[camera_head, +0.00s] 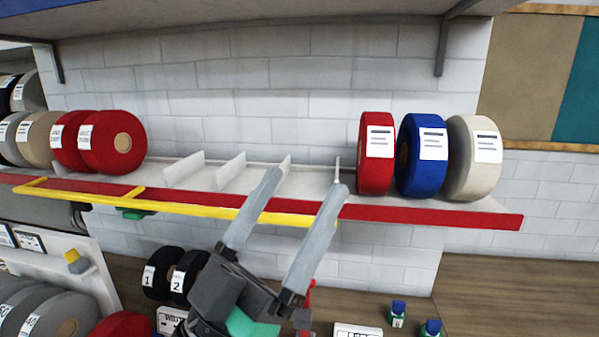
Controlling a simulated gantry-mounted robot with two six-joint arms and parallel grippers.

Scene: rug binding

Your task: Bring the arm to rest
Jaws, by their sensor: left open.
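My left gripper (301,183) is in the middle of the head view, its two long grey fingers pointing up and spread apart with nothing between them. The fingertips overlap the front edge of a shelf (430,216) in the picture; I cannot tell whether they touch it. My right gripper is not in view.
On the shelf, red (376,153), blue (421,155) and cream (472,157) rolls stand right of the fingers. Red rolls (112,142) stand at left. White dividers (230,170) stand in the empty middle. Below are black rolls (162,272) and small bottles (397,313).

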